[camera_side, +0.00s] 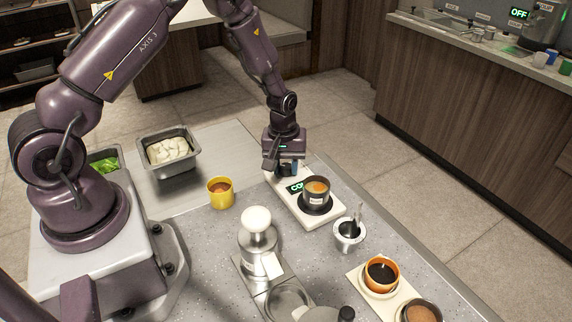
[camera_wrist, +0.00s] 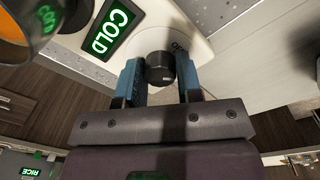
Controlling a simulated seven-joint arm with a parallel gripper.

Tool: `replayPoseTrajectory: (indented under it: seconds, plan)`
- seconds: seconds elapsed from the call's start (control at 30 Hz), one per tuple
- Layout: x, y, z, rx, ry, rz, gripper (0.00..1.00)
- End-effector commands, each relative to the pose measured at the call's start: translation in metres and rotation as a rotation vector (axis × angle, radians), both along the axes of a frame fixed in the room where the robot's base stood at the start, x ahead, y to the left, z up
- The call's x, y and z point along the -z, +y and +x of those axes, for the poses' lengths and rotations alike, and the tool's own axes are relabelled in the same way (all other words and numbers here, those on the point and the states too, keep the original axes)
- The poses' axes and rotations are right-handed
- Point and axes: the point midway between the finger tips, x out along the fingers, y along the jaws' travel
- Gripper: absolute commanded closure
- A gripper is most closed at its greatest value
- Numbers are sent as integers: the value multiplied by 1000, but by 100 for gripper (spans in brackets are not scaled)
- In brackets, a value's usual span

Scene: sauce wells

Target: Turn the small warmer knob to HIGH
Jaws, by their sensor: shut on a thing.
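The small warmer is a white slab (camera_side: 329,217) on the grey counter, with a dark cup of orange-brown sauce (camera_side: 317,189) standing on its round plate. Its green display reads COLD in the wrist view (camera_wrist: 110,31); in the side view the display (camera_side: 294,187) is partly hidden. The black warmer knob (camera_wrist: 160,68) sits between the blue fingers of my gripper (camera_wrist: 160,78). My gripper is shut on the knob. In the side view my gripper (camera_side: 288,168) points down at the warmer's far end, and the knob is hidden there.
A yellow cup (camera_side: 221,193) stands left of the warmer. A metal cup with a spoon (camera_side: 348,236) stands close to its near end. A white-knobbed press (camera_side: 258,240) is nearer the front. An orange cup (camera_side: 381,274) sits on another white slab.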

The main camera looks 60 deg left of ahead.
Motion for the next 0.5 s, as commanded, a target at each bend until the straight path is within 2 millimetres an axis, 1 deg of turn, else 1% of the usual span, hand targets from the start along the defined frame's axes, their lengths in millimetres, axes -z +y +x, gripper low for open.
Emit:
replayPoseTrajectory:
  seconds: [0.5]
  plan:
    - [-1,1,0,490,0,-1,91]
